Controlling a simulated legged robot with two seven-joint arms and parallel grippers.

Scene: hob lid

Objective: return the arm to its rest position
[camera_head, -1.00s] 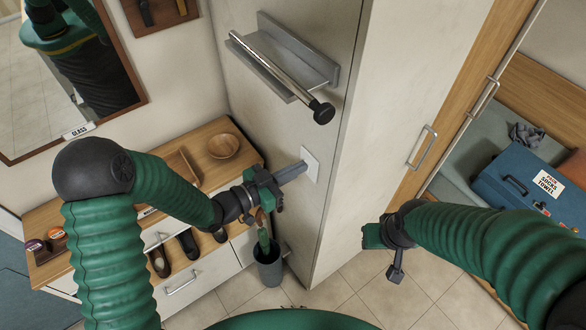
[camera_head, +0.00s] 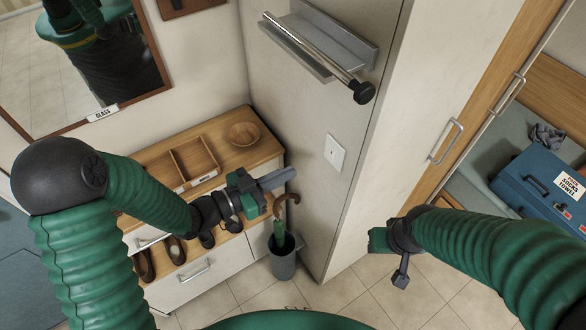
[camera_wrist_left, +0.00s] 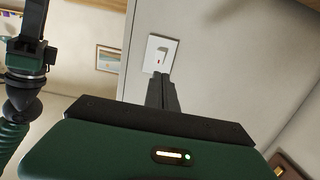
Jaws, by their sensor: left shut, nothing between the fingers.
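My left gripper (camera_head: 284,177) is shut and empty. In the head view it is in front of the pale panel, left of the white switch plate (camera_head: 335,152) and apart from it. In the left wrist view the closed grey fingers (camera_wrist_left: 162,92) point toward the switch plate (camera_wrist_left: 160,53), which has a small red mark on its rocker. My right gripper (camera_head: 388,240) hangs over the floor at the right. Its fingers do not show clearly, so I cannot tell whether they are open.
A grey shelf (camera_head: 335,42) with a dark-capped rod (camera_head: 318,58) is above the switch. Below my left gripper are a bin (camera_head: 282,262) with an umbrella handle and a wooden-topped cabinet (camera_head: 215,150) with a bowl (camera_head: 243,134). A blue case (camera_head: 535,190) lies at right.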

